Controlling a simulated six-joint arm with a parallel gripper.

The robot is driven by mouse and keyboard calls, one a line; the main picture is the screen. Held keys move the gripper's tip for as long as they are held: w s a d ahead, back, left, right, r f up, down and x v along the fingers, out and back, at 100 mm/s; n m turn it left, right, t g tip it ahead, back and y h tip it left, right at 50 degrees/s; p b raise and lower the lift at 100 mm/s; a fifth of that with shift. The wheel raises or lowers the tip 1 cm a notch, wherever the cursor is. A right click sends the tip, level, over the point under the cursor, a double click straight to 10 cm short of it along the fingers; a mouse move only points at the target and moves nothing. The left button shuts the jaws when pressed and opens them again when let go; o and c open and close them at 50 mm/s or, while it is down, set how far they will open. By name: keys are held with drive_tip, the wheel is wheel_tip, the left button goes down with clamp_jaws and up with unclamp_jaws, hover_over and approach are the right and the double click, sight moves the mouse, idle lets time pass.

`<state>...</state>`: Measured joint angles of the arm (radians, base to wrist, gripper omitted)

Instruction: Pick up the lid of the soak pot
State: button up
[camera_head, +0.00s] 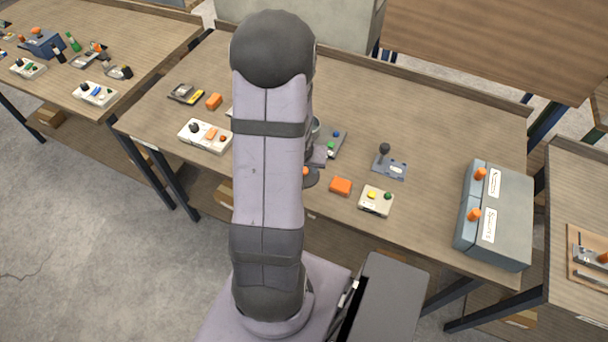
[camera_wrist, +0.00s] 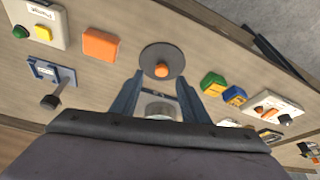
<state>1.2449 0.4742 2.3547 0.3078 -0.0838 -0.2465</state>
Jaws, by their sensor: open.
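The lid is a dark round disc (camera_wrist: 150,54) with an orange knob (camera_wrist: 162,71) at its middle, ahead of my fingertips in the wrist view. In the head view the lid (camera_head: 312,179) shows only partly beside my arm, near the table's front edge. My gripper (camera_wrist: 160,80) is open, its two fingers apart and empty, with the knob lying roughly midway between the tips. A pale, silvery round vessel (camera_wrist: 160,109), likely the pot, shows farther back between the fingers. My arm hides most of this area in the head view.
An orange block (camera_head: 340,186) and a box with yellow and green buttons (camera_head: 376,207) stand right of the lid. A joystick panel (camera_head: 391,169) is behind them. A grey cabinet (camera_head: 510,222) stands at far right. A white control panel (camera_head: 205,141) lies left of my arm.

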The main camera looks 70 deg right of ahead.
drive_tip(key=shift+x, duration=2.75)
drive_tip(key=shift+w, duration=0.15)
drive_tip(key=shift+c, duration=0.4)
clamp_jaws()
